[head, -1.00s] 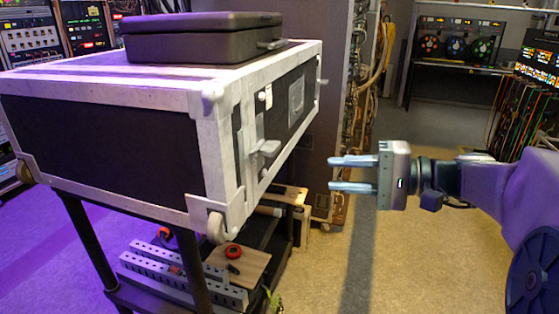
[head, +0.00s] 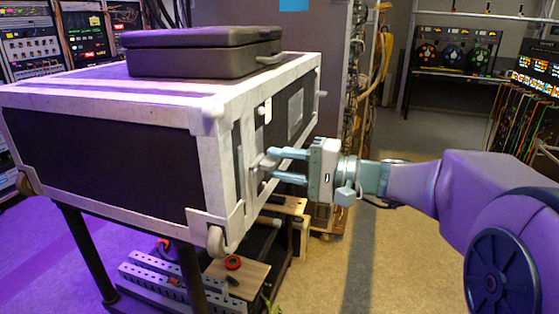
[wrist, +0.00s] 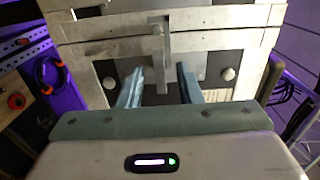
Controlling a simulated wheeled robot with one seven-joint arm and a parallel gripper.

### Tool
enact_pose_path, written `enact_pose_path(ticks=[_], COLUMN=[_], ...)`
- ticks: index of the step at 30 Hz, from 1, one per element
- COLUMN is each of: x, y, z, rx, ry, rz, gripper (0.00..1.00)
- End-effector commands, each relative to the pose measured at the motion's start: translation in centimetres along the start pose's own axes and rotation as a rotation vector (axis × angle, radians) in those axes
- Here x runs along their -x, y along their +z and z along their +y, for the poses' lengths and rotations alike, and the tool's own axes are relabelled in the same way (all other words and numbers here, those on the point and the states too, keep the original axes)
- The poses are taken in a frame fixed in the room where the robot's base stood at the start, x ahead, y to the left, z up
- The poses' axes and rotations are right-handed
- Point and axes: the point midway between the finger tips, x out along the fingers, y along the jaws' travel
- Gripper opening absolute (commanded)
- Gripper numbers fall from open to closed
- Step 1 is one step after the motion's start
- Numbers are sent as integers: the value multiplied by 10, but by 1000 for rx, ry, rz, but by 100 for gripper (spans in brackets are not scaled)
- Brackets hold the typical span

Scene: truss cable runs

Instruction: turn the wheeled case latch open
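The wheeled case (head: 110,150) is a black box with pale metal edges and corner wheels, standing on a dark cart. Its latch (head: 263,162) is a grey handle on the end face, partly hidden behind my fingertips in the head view. In the wrist view the latch (wrist: 162,60) is a grey bar hanging upright. My gripper (head: 283,166) is at the latch, fingers pointing at the case face. In the wrist view my gripper (wrist: 160,82) is open, with the latch's lower end between its two fingers and a gap on each side.
A dark flat case (head: 200,50) lies on top of the wheeled case. The cart's lower shelf holds perforated rails (head: 170,282) and a wooden board with a red roll (head: 233,263). The floor right of the cart is open.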

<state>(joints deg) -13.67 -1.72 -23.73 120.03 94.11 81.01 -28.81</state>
Motion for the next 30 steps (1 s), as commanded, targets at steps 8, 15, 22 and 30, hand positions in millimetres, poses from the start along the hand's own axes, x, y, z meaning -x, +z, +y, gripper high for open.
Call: enact_pose_path(ticks=[8, 15, 22, 30], x=[-8, -8, -8, -8], y=[0, 0, 0, 0], z=[0, 0, 0, 0], rx=[1, 1, -2, -72], ry=[0, 0, 0, 0], rz=[1, 1, 1, 1], gripper=[32, 1, 0, 0])
